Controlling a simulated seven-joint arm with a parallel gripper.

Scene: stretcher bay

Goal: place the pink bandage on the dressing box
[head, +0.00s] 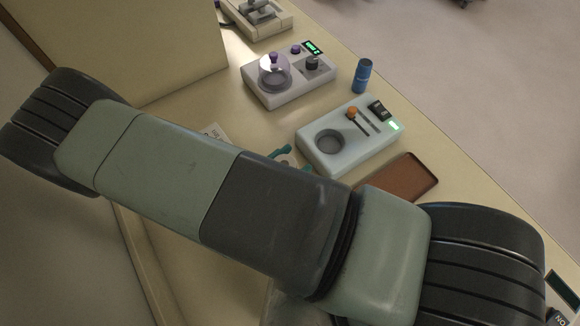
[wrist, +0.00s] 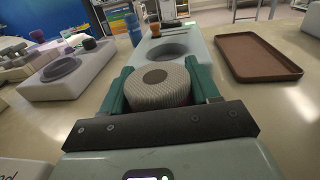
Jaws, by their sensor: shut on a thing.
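In the wrist view my gripper (wrist: 158,70) has its two teal fingers closed on the sides of a round, ribbed roll, which I take for the pink bandage (wrist: 140,92). Its top looks pale grey with a brown centre, and a little pinkish colour shows low on its side. Beyond it is a pale box with a round recess (wrist: 200,47), possibly the dressing box; I cannot tell for sure. In the head view this box (head: 362,154) has sliders and a green light. There, teal finger parts (head: 288,162) show at its left, mostly hidden by my arm.
A brown tray (head: 405,178) lies right of the pale box. A blue bottle (head: 362,76) stands behind it.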

